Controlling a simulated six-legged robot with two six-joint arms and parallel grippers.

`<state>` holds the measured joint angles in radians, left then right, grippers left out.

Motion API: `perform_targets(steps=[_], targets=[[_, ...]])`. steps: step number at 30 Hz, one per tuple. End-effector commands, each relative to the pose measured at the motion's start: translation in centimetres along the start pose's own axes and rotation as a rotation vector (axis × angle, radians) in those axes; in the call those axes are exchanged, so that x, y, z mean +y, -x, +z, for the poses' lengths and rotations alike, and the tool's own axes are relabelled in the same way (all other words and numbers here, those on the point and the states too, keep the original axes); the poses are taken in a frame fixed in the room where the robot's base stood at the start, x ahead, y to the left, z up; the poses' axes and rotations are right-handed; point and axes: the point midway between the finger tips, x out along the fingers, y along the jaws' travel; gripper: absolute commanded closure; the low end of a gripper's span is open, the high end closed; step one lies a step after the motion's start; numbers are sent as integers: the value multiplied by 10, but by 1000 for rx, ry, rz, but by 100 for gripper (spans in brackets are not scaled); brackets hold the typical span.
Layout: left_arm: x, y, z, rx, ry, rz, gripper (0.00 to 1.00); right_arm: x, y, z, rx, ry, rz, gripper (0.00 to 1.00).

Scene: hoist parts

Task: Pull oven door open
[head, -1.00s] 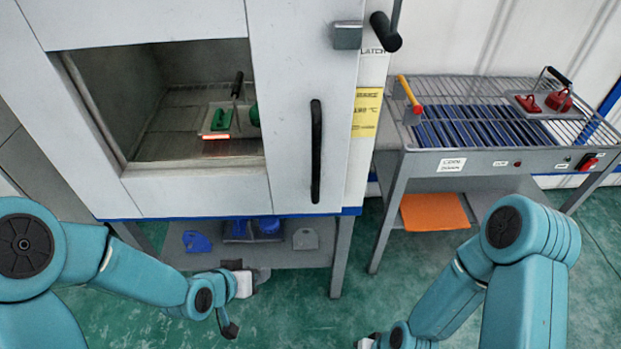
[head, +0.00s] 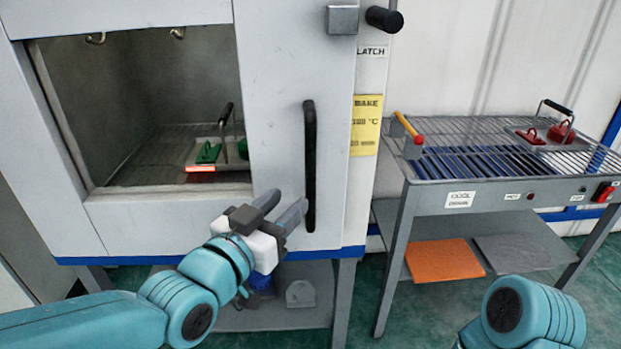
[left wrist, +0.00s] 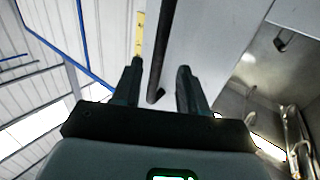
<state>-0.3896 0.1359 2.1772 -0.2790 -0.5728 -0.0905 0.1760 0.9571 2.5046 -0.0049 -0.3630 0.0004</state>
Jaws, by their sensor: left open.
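The oven door (head: 275,130) is a pale panel with a large window and looks closed. Its black vertical bar handle (head: 310,165) is near the door's right edge. My left gripper (head: 289,202) is open just left of the handle's lower end, pointing up toward the door. In the left wrist view the handle (left wrist: 163,45) appears between the two spread fingertips (left wrist: 160,68); no grip on it shows, and whether a finger touches it I cannot tell. My right gripper is out of view; only part of that arm shows at the lower right.
A latch knob (head: 384,19) is above the handle, near a grey block (head: 343,19). Through the window a tray (head: 208,160) with green parts shows.

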Motion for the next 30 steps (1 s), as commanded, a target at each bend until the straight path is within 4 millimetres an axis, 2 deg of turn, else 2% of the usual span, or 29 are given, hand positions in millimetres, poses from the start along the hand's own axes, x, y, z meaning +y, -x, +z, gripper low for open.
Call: perform_targets(steps=[1,6,12,17,24,25,28,30], targets=[[1,-13,0,-3,0,2,57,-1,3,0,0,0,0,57],[0,-51,0,-2,0,0,57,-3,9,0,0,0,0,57],[0,-80,0,-1,0,0,57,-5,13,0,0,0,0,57],[0,-89,1,-1,1,0,57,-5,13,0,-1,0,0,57],[0,-90,1,-1,1,-1,57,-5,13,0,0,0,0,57],[0,-90,1,-1,1,-1,64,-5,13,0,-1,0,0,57],[0,-90,1,-1,1,-1,96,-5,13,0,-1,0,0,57],[0,-89,1,-1,0,-1,100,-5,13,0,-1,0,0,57]])
